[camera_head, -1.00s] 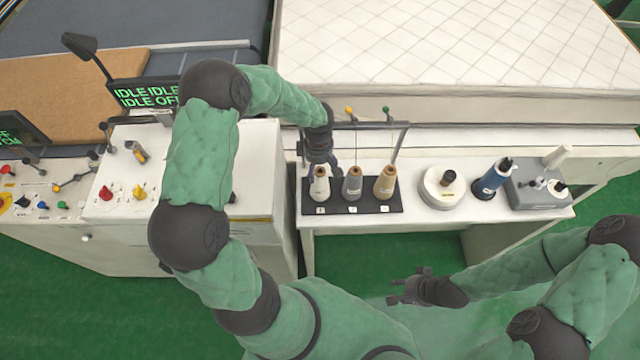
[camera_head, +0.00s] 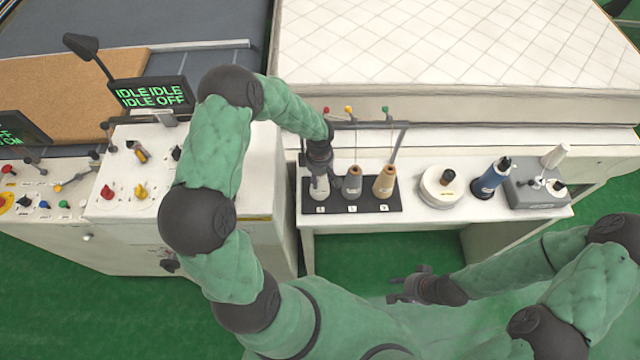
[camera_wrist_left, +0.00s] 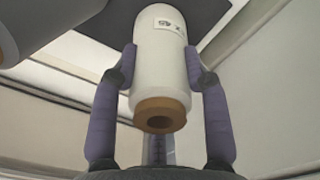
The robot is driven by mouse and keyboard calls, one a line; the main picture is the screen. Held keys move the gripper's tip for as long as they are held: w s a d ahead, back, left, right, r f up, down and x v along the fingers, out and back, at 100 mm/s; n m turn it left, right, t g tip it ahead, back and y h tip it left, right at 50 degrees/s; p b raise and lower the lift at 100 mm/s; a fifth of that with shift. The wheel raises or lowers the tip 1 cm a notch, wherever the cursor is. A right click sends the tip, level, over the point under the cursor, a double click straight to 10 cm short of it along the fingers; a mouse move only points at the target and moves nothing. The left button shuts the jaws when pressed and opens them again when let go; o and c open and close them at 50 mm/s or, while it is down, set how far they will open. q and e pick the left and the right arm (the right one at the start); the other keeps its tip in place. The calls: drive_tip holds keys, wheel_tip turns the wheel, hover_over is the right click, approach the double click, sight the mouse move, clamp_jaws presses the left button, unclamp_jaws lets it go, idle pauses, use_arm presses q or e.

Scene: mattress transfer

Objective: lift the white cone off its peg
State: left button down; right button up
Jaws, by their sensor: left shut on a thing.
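The white cone (camera_head: 320,189) stands at the left end of the dark peg base (camera_head: 350,208) on the white table in the head view. My left gripper (camera_head: 319,172) comes down over it from above and hides its upper part. In the left wrist view the white cone (camera_wrist_left: 161,60) is upright between the two fingers of my left gripper (camera_wrist_left: 160,68), which touch its sides. Its brown core end faces the camera. The peg inside it is hidden. My right gripper (camera_head: 398,290) is low at the front, away from the cones and empty; its finger opening is too small to judge.
A grey cone (camera_head: 352,184) and a tan cone (camera_head: 385,182) stand right beside it. A thin rod frame (camera_head: 400,140) rises behind them. A round white holder (camera_head: 440,192), blue spool (camera_head: 490,180) and grey box (camera_head: 538,190) stand to the right. A quilted mattress (camera_head: 450,45) lies behind.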

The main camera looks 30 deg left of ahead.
use_arm(q)
drive_tip(key=shift+w+r, duration=0.1)
drive_tip(key=shift+r, duration=0.4)
wheel_tip(320, 180, up, 9)
idle(0.5)
